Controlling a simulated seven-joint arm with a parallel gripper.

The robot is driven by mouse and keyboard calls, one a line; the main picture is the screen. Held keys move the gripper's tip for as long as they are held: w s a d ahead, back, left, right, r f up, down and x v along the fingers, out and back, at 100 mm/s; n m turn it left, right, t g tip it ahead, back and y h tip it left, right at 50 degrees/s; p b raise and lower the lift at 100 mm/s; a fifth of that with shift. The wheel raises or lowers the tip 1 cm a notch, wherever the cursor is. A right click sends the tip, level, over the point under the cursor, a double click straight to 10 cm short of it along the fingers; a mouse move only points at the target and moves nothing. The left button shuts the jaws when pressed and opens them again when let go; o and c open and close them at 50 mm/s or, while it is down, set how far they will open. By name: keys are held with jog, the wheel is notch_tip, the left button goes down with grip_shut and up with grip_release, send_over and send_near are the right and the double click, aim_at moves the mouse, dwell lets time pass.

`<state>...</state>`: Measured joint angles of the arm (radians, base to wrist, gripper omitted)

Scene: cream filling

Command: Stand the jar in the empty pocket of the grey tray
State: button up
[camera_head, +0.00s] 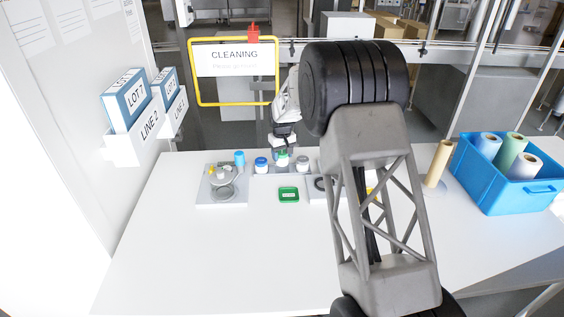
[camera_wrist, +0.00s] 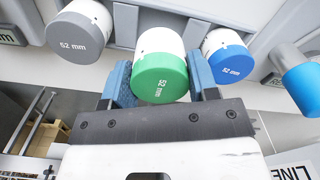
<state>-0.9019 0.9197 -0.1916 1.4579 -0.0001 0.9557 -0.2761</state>
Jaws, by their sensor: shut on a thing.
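A white jar with a green lid marked 52 mm (camera_wrist: 160,78) is between the two blue-grey fingers of my gripper (camera_wrist: 162,84), which is shut on it. In the head view the green-lidded jar (camera_head: 282,160) hangs upright below my gripper (camera_head: 282,152) at the grey tray (camera_head: 291,171). It is between a blue-lidded jar (camera_head: 261,165) and a grey-lidded jar (camera_head: 303,164). In the wrist view the grey lid (camera_wrist: 75,36) is left and the blue lid (camera_wrist: 232,64) right. The green-lidded jar's base is hidden, so I cannot tell whether it touches the pocket floor.
A green-rimmed piece (camera_head: 288,194) lies in front of the tray. A blue crate of rolls (camera_head: 508,190) is far right. The front left of the table is clear.

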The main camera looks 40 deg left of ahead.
aim_at(282, 161)
jog(key=shift+f, duration=0.1)
jog(key=shift+f, duration=1.65)
jog(key=shift+f, duration=0.15)
jog(key=o, duration=1)
jog(key=shift+r, duration=6.15)
